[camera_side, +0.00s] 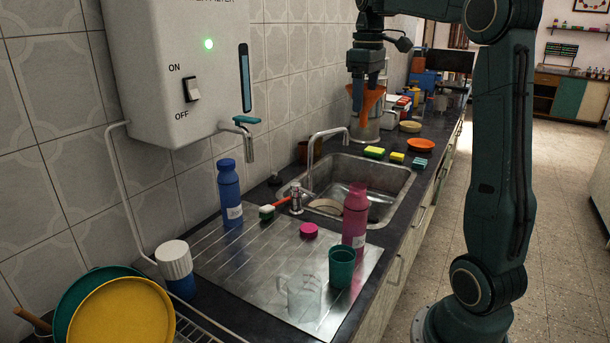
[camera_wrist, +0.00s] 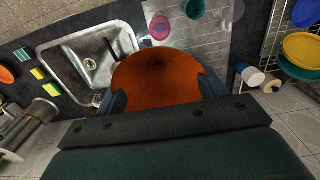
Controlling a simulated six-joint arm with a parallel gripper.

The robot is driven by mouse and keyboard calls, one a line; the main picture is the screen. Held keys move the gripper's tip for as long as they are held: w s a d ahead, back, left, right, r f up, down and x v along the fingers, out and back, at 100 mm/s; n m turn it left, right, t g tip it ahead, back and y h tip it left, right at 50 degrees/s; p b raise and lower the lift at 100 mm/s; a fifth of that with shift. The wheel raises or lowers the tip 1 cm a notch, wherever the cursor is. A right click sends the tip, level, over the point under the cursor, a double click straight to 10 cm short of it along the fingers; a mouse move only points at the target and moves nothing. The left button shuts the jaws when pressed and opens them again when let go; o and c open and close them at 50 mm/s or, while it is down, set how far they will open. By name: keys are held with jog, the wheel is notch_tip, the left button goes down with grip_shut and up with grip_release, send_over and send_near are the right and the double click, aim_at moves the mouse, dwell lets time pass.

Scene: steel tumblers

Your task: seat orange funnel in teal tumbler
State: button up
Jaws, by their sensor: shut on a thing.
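The orange funnel (camera_side: 377,99) is held in my gripper (camera_side: 366,88), high above the counter beyond the sink, with its wide mouth upward. In the wrist view the funnel (camera_wrist: 157,82) fills the middle, with one finger of my gripper (camera_wrist: 163,95) at each side of it. The teal tumbler (camera_side: 341,268) stands upright on the steel drainboard at the front right, well away from the funnel in the side view. Its round mouth shows at the top of the wrist view (camera_wrist: 194,8). The funnel's spout is hard to make out.
A pink bottle (camera_side: 355,215) stands behind the tumbler, and a clear mug (camera_side: 299,297) stands left of it. A blue bottle (camera_side: 229,195), pink lid (camera_side: 308,230) and brush (camera_side: 268,211) are farther left. The sink (camera_side: 350,180) and its faucet (camera_side: 327,135) lie behind.

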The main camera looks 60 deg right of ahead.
aim_at(364, 110)
jog(key=shift+r, duration=2.25)
jog(key=s+a, duration=0.2)
jog(key=a, duration=1.1)
notch_tip(364, 110, down, 32)
jog(key=shift+d, duration=0.25)
jog(key=shift+s+f, duration=0.1)
jog(key=shift+f, duration=1.7)
dwell(1.1)
